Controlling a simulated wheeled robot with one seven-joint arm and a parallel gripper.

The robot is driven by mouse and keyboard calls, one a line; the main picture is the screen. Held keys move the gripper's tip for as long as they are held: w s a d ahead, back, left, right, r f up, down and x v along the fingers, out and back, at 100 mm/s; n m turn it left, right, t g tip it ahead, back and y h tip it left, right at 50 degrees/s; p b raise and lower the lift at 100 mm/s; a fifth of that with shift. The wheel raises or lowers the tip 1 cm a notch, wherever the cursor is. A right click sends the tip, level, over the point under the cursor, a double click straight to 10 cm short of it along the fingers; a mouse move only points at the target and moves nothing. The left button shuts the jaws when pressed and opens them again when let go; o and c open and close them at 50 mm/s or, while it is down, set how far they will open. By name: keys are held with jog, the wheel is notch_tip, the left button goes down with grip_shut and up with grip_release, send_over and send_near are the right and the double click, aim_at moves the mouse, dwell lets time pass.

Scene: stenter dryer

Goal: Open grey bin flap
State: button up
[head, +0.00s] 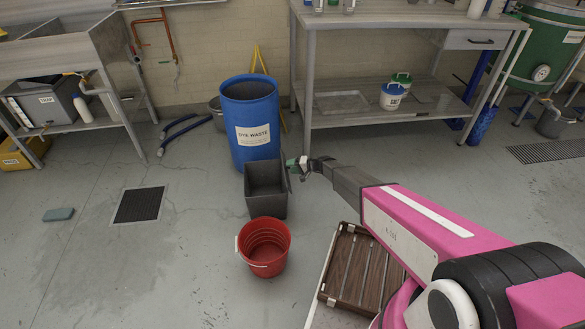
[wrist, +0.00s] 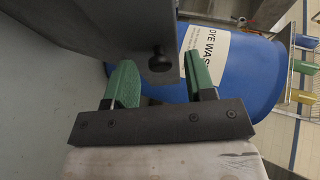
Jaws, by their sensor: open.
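The grey bin (head: 266,203) stands on the floor in front of the blue drum, its top open to view in the head view. Its grey flap (head: 287,178) seems to stand raised at the bin's right side, beside my gripper (head: 294,163). In the wrist view a dark grey panel, likely the flap (wrist: 90,35), fills the upper part and carries a black knob (wrist: 160,61). The green fingers of my gripper (wrist: 160,78) are apart, one on each side below the knob. I cannot tell whether they touch the panel.
The blue dye-waste drum (head: 251,110) stands close behind the bin. A red bucket (head: 264,247) is just in front of it. A wooden slatted crate (head: 352,272) lies at the lower right, and a steel table (head: 400,18) stands behind.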

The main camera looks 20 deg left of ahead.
jog(key=c, duration=0.9)
jog(key=shift+w+d, duration=0.1)
jog(key=shift+w+d+f+m+g+y, duration=0.2)
jog(key=shift+d+f+m+y, duration=0.15)
jog(key=shift+y, duration=0.5)
jog(key=shift+w+d+f+m+g+y, duration=0.15)
jog(key=shift+d+f+m+y, duration=0.15)
jog(key=shift+y, duration=0.5)
jog(key=shift+w+d+f+m+g+y, duration=0.1)
jog(key=shift+w+d+f+m+y, duration=0.2)
jog(key=shift+y, duration=0.55)
jog(key=shift+s, duration=0.15)
jog(key=o, duration=0.9)
